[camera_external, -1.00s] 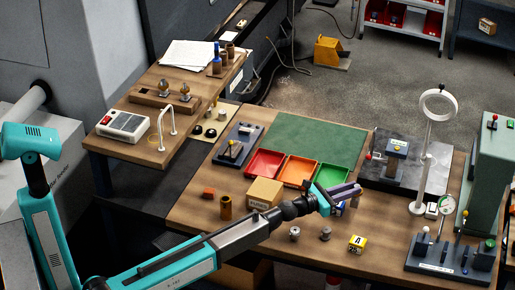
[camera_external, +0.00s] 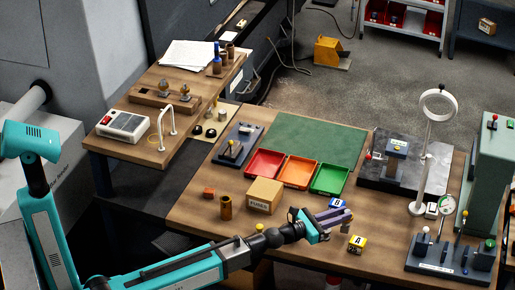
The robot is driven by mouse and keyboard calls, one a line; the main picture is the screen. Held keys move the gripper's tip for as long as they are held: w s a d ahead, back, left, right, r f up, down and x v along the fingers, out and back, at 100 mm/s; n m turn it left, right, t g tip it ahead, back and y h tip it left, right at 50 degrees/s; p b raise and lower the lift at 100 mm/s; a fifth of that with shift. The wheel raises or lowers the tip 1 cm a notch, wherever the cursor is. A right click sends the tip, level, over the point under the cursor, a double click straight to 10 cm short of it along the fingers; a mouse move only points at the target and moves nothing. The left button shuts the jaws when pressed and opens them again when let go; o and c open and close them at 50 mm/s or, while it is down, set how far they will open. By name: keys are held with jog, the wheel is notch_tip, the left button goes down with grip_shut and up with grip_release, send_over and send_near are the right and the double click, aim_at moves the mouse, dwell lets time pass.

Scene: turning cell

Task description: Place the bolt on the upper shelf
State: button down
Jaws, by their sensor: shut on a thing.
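My gripper (camera_external: 341,217) is low over the front middle of the wooden bench, with its long grey-purple fingers pointing right. It is shut on a small grey metal piece (camera_external: 345,229), which shows just below the fingers and looks like the bolt; its shape is too small to be sure. My wrist and fingers cover the bench where two grey metal pieces stood. A grey rack (camera_external: 443,22) with shelves stands at the back right, far from my gripper; its top is cut off by the picture edge.
A yellow block marked A (camera_external: 357,245) and a blue block marked B (camera_external: 337,203) are close to my fingers. A cardboard box (camera_external: 264,196), a green tray (camera_external: 330,180) and a tall white ring stand (camera_external: 428,160) are nearby. The green mat (camera_external: 315,138) is clear.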

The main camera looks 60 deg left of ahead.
jog(key=shift+s+d, duration=0.4)
jog(key=shift+s, duration=0.05)
jog(key=shift+d+r, duration=0.1)
dwell(0.5)
jog(key=s+d+f+n+g+y+p, duration=0.1)
jog(key=s+n+y+p, duration=0.4)
jog(key=s, duration=0.5)
jog(key=s+d+f+n+g+y+p, duration=0.1)
jog(key=s+d+n+g+y+p, duration=0.2)
jog(key=s+y, duration=0.6)
jog(key=n+g+p, duration=0.2)
jog(key=g+p, duration=0.1)
jog(key=shift+s+d+n+g+y, duration=0.2)
jog(key=shift+s+n+g+y, duration=0.1)
jog(key=shift+s+n+y, duration=0.1)
jog(key=shift+f, duration=0.1)
notch_tip(320, 180, down, 5)
jog(key=b, duration=0.5)
dwell(0.3)
dwell(0.5)
